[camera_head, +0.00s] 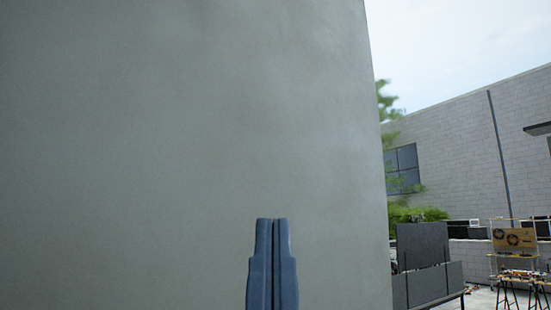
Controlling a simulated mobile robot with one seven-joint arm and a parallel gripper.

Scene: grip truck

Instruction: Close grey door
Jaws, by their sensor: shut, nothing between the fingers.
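A large flat grey panel, which looks like the grey door (170,130), fills the left and middle of the head view. Its right edge runs nearly straight down on the right of the picture. Its other edges, hinges and any handle are outside the view. My gripper (272,222) points up at the bottom middle, in front of the panel. Its two blue-grey fingers are shut together with nothing between them. I cannot tell whether the fingertips touch the panel.
Right of the panel's edge is an open yard. Dark grey boxes or panels (422,265) stand there. Farther right are a cart with a board (514,240) and a work stand (520,278). A grey block building (450,150) and green bushes (415,214) are behind.

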